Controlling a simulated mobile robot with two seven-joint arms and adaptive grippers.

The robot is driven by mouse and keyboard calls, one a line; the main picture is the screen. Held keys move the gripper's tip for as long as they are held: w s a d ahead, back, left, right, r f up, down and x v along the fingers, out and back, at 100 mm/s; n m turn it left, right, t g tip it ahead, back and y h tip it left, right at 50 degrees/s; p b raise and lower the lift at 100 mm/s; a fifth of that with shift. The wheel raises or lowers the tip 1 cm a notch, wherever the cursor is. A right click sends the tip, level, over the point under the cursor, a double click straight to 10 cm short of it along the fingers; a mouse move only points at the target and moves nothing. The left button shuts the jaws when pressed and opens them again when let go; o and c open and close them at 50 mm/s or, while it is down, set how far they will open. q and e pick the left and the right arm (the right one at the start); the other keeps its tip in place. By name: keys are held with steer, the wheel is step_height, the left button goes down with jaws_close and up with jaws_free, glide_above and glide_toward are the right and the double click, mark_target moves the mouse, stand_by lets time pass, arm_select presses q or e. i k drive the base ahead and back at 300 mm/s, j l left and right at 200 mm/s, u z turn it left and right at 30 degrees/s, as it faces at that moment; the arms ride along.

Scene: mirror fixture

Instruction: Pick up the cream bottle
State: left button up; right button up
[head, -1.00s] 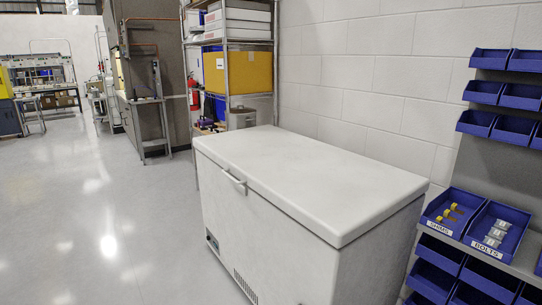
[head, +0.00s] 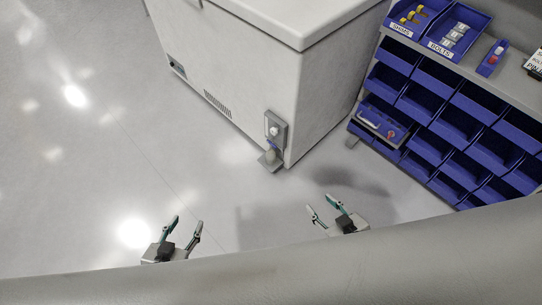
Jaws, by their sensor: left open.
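I cannot make out a cream bottle for certain. A small pale object (head: 270,157) stands low at the front corner of the white freezer, below a grey fixture (head: 275,128) with a round white part; it is too small to tell what it is. My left gripper (head: 187,221) is open and empty, with its fingers spread, above the floor at the lower middle left. My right gripper (head: 319,204) is open and empty above the floor, to the lower right of the freezer corner. Neither gripper touches anything.
The white chest freezer (head: 230,70) fills the upper middle. At right stands a rack of blue bins (head: 465,120), with labelled trays of shims (head: 407,20) and bolts (head: 452,35) on its shelf. The grey floor (head: 90,160) at left is clear.

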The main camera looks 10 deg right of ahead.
mark_target(270, 154)
steer(key=i+l, duration=0.2)
steer(key=l, duration=0.15)
steer(key=i+l, duration=0.45)
steer(key=l, duration=0.25)
steer(key=i+l+u, duration=0.1)
steer(key=i+l, duration=0.1)
steer(key=l, duration=0.1)
